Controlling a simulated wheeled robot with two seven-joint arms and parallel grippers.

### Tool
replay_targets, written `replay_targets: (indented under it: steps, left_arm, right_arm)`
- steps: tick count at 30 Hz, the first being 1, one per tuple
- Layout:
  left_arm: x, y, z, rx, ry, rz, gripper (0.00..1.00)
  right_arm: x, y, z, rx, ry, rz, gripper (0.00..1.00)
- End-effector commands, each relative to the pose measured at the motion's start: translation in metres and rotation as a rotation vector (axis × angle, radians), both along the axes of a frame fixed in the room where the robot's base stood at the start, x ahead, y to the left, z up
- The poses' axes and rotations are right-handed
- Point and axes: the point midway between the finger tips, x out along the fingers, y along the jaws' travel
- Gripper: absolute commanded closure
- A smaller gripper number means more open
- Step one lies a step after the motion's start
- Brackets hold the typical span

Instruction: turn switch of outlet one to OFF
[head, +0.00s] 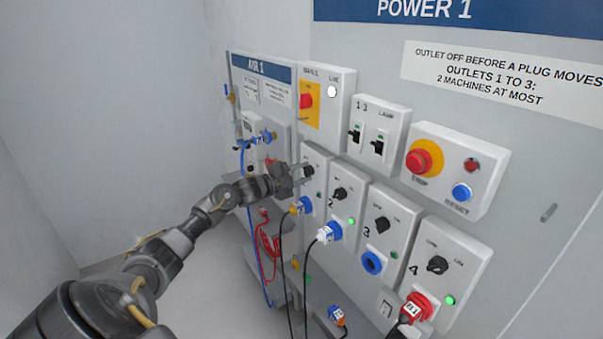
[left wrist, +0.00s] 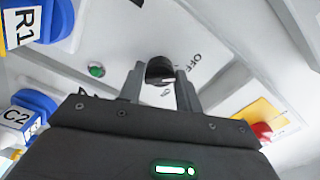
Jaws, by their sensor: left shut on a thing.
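The outlet one box (head: 316,158) is on the wall panel, left of outlet 2. My left gripper (head: 306,172) reaches it from the left and covers its switch in the head view. In the left wrist view the black rotary switch (left wrist: 160,70) is between the two fingertips of my gripper (left wrist: 161,85), which is shut on it. The word OFF (left wrist: 195,63) is printed beside the switch. A green lamp (left wrist: 97,70) is on the same box face. I cannot tell surely which mark the switch points to. My right gripper is not in view.
A blue plug (head: 303,206) is in outlet one's socket, with a cable hanging below. Outlet 2 (head: 352,193), outlet 3 and outlet 4 (head: 440,246) stand to the right. A red STOP button (head: 419,161) and an emergency-coloured yellow plate (head: 311,117) are above.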

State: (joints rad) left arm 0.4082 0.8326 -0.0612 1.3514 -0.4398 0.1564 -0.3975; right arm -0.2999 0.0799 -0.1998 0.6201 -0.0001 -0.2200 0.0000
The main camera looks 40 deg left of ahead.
Motion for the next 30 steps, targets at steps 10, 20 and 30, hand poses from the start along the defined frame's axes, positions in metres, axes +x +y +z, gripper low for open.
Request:
replay_targets:
  steps: [10,20,30]
  left_arm:
    - [-0.0001,0.0003,-0.0008,-0.091,0.029,0.001,0.89]
    - [-0.0001,0.0002,-0.0010,-0.101,0.032,0.001,0.89]
    - [0.0001,-0.0001,-0.0007,-0.099,0.031,0.000,0.46]
  right_arm:
    - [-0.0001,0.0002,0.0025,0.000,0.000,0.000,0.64]
    - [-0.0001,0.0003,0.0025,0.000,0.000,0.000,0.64]
    - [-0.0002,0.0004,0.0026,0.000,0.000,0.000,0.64]
